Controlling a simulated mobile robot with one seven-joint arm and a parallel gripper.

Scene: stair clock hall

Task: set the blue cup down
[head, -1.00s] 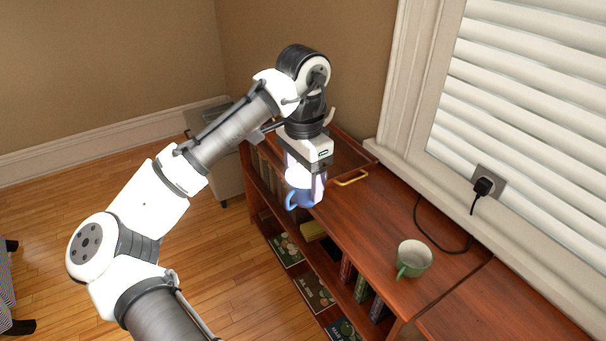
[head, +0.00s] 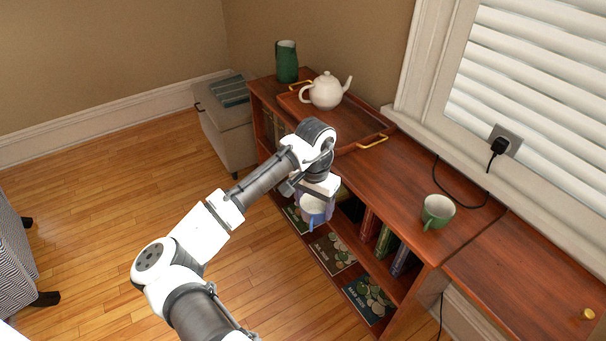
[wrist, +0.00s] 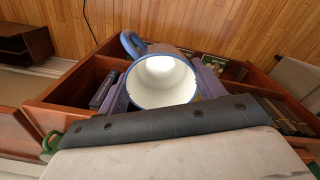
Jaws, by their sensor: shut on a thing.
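The blue cup (head: 312,210) is in my gripper (head: 317,199), in front of the open side of the wooden bookcase in the head view. In the wrist view the cup (wrist: 162,80) shows its white inside, blue rim and blue handle at upper left. The purplish fingers of my gripper (wrist: 163,88) are shut on it from both sides. I see no surface touching its underside, and its exact height against the bookcase is hard to tell. The inside looks empty.
The bookcase top (head: 400,180) has bare wood between the tray (head: 345,132) and a green cup (head: 438,211). A black cord (head: 462,200) lies near the wall.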

